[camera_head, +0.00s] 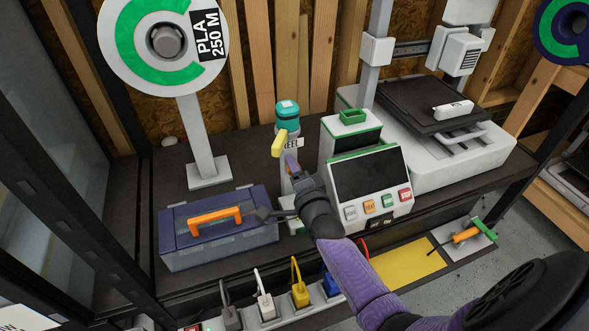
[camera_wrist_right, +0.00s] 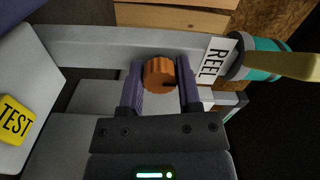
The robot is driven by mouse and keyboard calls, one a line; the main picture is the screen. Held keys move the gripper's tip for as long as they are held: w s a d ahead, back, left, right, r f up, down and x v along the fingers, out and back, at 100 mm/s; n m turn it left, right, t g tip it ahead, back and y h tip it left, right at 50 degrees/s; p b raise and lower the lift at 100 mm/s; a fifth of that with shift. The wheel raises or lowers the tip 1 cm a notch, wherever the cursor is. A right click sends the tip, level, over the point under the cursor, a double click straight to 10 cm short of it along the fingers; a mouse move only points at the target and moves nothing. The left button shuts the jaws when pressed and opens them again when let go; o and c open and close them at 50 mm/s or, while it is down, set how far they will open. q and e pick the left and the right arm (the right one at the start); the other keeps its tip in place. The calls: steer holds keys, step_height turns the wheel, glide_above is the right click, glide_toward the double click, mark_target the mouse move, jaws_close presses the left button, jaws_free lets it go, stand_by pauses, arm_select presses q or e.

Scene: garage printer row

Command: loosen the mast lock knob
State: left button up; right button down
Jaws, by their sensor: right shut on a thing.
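The mast lock knob (camera_wrist_right: 160,73) is orange and ridged, on the front of a grey upright post (camera_wrist_right: 90,45) in the right wrist view. My right gripper (camera_wrist_right: 160,88) has one purple finger on each side of the knob and is shut on it. In the head view my right gripper (camera_head: 292,168) reaches to the post below a teal cap (camera_head: 287,112) and a yellow lever (camera_head: 280,143). The knob is hidden there behind the gripper. A white REEL label (camera_wrist_right: 212,62) sits on the post beside the knob. My left gripper is not in view.
A blue toolbox (camera_head: 215,247) with an orange handle stands left of the post. A white control box (camera_head: 368,175) with several buttons stands close on the right, with a printer (camera_head: 450,150) beyond. Cables and plugs (camera_head: 265,305) line the front edge. A spool stand (camera_head: 200,140) is at the left.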

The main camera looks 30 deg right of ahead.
steer(key=c, duration=0.6)
jaws_free()
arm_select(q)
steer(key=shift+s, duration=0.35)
arm_select(e)
steer(key=o, duration=0.3)
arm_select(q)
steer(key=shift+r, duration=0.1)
arm_select(e)
steer(key=shift+s, duration=0.1)
arm_select(q)
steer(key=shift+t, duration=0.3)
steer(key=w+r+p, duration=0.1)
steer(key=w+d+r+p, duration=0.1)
steer(key=p, duration=0.1)
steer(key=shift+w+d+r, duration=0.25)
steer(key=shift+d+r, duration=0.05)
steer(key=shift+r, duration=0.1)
arm_select(e)
steer(key=v, duration=0.9)
steer(key=shift+s+a, duration=0.2)
steer(key=shift+s, duration=0.15)
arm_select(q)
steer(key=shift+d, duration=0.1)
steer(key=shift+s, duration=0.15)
